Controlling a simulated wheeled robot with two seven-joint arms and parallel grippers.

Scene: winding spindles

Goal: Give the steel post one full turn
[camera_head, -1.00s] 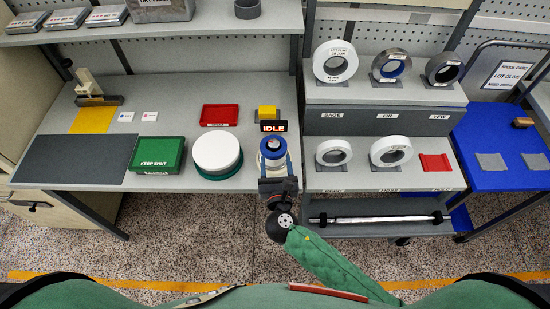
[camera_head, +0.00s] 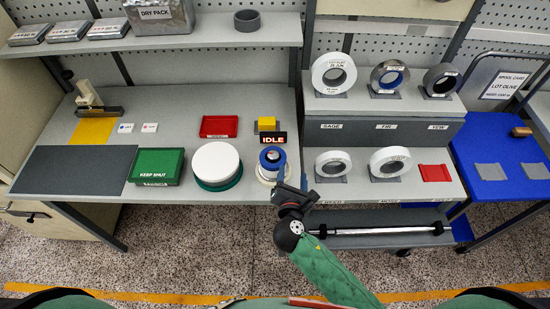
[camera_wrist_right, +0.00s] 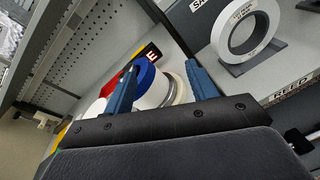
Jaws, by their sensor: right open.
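The winding station (camera_head: 267,175) stands at the bench's right front, below a black "IDLE" sign (camera_head: 272,139). A blue-ringed spool (camera_head: 272,157) sits upright on its pale round base. The steel post appears to be at the spool's centre, but I cannot clearly separate it from the spool. My right gripper (camera_head: 294,188) is just right of and in front of the station, apart from it. In the right wrist view its two blue fingers (camera_wrist_right: 161,86) are spread and empty, with the blue-and-white spool (camera_wrist_right: 150,84) beyond them. My left gripper is out of view.
A white round drum (camera_head: 216,161) and a green "KEEP SHUT" box (camera_head: 157,166) stand left of the station. A red tray (camera_head: 219,126) and a yellow block (camera_head: 267,124) lie behind. A rack shelf with tape rolls (camera_head: 333,163) stands close on the right.

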